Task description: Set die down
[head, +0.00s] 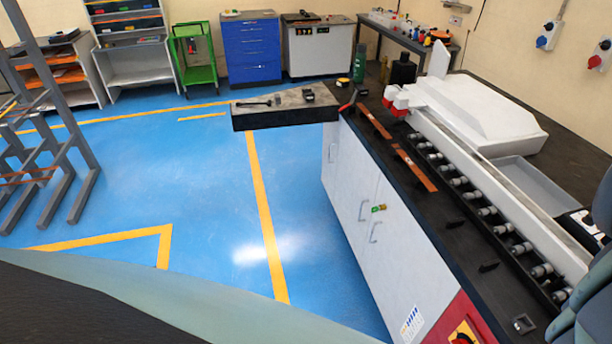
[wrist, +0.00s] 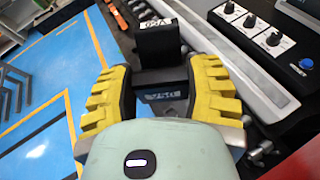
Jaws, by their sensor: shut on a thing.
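The die (wrist: 158,43) is a dark block with white lettering, seen in the wrist view. My gripper (wrist: 162,76) has yellow ribbed fingers, one on each side of the die, and is shut on it. A lower dark face with white lettering also shows between the fingers; I cannot tell whether it belongs to the same die. The die is over or near the bench beside the bending machine; its gap to the surface is hidden. In the head view the die and the gripper cannot be made out.
The dark bench top (head: 465,235) carries the white machine (head: 480,115), a row of metal cylinders (head: 488,211) and copper-coloured strips (head: 414,168). A grey slab (head: 285,116) with small tools juts out left. A control panel (wrist: 262,35) with knobs lies right of the die.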

